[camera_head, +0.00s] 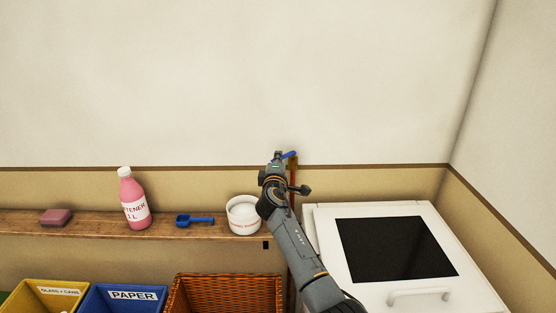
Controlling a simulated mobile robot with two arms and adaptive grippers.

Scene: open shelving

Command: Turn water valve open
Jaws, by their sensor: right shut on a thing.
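The water valve shows as a blue lever handle (290,154) at the top of an orange-brown vertical pipe (294,172) against the wall, right of the shelf's end. My right gripper (279,157) is at the blue handle and shut on it. My right arm reaches up from the bottom and hides most of the valve body and part of the pipe. My left gripper is out of view.
A wooden shelf (90,224) on the left holds a soap bar (56,216), a pink bottle (133,200), a blue scoop (195,220) and a white tub (243,217). A white appliance (470,270) with a dark top panel stands close on the right. Bins (122,297) and a wicker basket (226,292) are below.

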